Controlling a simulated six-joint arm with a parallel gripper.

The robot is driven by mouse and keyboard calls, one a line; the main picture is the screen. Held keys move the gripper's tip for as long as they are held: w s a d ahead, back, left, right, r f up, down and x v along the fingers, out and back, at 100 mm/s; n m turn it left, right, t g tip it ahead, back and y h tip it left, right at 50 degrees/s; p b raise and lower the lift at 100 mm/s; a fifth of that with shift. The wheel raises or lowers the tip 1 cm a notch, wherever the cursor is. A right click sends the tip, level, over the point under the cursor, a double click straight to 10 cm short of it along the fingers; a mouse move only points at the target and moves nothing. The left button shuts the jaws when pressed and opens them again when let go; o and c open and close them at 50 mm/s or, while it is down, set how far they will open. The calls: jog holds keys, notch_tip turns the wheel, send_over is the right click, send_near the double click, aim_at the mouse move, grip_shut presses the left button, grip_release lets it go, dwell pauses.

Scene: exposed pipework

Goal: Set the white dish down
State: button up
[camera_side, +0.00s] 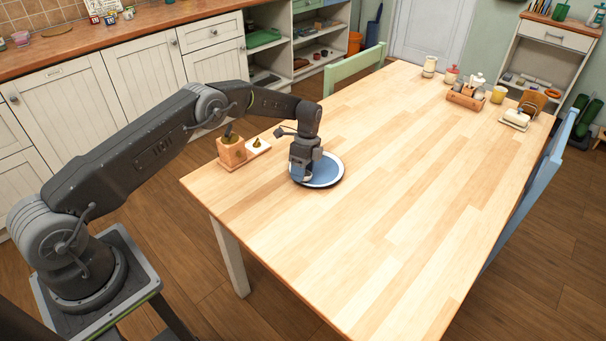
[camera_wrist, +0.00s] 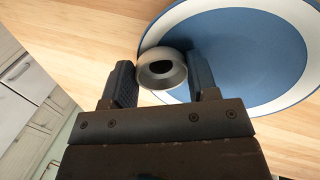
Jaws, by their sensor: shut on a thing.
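My gripper (camera_side: 303,174) points down over a round blue plate with a pale band and dark outer edge, near the table's near-left side. In the wrist view, my gripper (camera_wrist: 162,68) has its two fingers on either side of a small round pale-grey dish (camera_wrist: 161,82) with a dark hollow, the only thing held and apparently the white dish. The blue plate (camera_wrist: 240,55) fills the right of that view, behind the right finger. The dish overlaps the plate's left edge in the picture. I cannot tell whether it touches the plate or table. The gripper mostly hides it in the side view.
A wooden block planter (camera_side: 231,152) and a small white square holder (camera_side: 258,146) with a green item stand just left of the plate. The wooden table (camera_side: 400,190) is clear to the right. Jars and a wooden caddy (camera_side: 466,98) stand at the far end.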

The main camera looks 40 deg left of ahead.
jog(key=shift+r, duration=0.1)
jog(key=v, duration=0.4)
jog(key=shift+s+d+r, duration=0.1)
jog(key=shift+s, duration=0.3)
jog(key=s+a+r+n+t+y, duration=0.1)
jog(key=s+a+r+n+t, duration=0.1)
jog(key=s+a+r+n, duration=0.3)
jog(key=a+r+n+t, duration=0.2)
jog(key=a+n, duration=0.1)
jog(key=a, duration=0.4)
jog(key=shift+n, duration=0.3)
jog(key=w+d+f, duration=0.2)
jog(key=d, duration=0.1)
jog(key=w+d+f, duration=0.2)
jog(key=d, duration=0.1)
jog(key=w+d+f, duration=0.2)
jog(key=d+f, duration=0.1)
jog(key=shift+w+d, duration=0.25)
jog(key=shift+w, duration=0.1)
jog(key=shift+f, duration=1.95)
jog(key=shift+f, duration=0.3)
jog(key=shift+f, duration=0.1)
jog(key=o, duration=0.7)
jog(key=shift+f, duration=0.15)
